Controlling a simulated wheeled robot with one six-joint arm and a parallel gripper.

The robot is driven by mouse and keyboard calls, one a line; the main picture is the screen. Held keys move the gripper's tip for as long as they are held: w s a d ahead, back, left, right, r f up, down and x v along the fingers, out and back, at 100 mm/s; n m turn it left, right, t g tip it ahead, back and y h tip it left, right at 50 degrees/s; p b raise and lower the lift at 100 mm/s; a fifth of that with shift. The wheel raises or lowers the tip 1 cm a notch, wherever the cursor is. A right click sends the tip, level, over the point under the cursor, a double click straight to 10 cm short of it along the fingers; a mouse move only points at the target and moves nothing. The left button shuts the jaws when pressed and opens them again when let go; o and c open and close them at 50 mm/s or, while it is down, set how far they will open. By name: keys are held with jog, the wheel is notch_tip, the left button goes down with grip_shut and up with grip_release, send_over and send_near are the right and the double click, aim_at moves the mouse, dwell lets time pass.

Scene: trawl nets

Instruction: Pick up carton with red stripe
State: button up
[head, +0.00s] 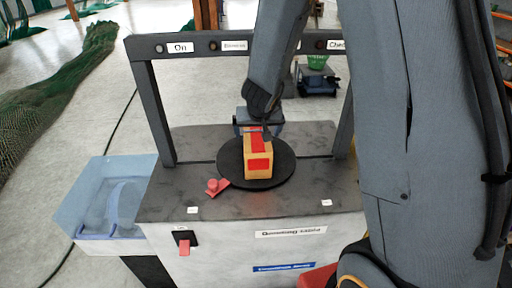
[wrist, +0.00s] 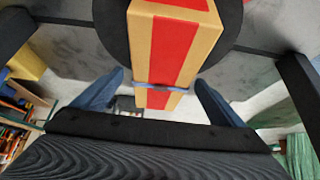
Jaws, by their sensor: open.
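The carton with the red stripe (head: 258,166) is a yellow-tan box with red on its top and near face. It stands on a round black plate (head: 282,174) on the machine's grey top. In the wrist view the carton (wrist: 173,45) is at the top centre, between and beyond the finger line. My gripper (wrist: 160,92) is open, with one blue finger on each side of the carton's lower part in the picture. Gaps show between fingers and carton. In the head view my gripper is at the carton's far end, partly hidden by the arm and carton.
A dark frame (head: 150,100) with labelled buttons rises around the machine top. A small red object (head: 216,187) lies left of the plate. A pale blue bin (head: 105,195) stands at the machine's left. Green nets (head: 60,92) lie on the floor at left.

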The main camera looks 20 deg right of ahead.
aim_at(256, 133)
jog(key=b+x, duration=0.1)
jog(key=x, duration=0.2)
jog(key=shift+w+a+f, duration=0.1)
jog(key=shift+w+f, duration=0.05)
jog(key=shift+f, duration=0.1)
jog(key=shift+r, duration=0.15)
jog(key=c, duration=1.7)
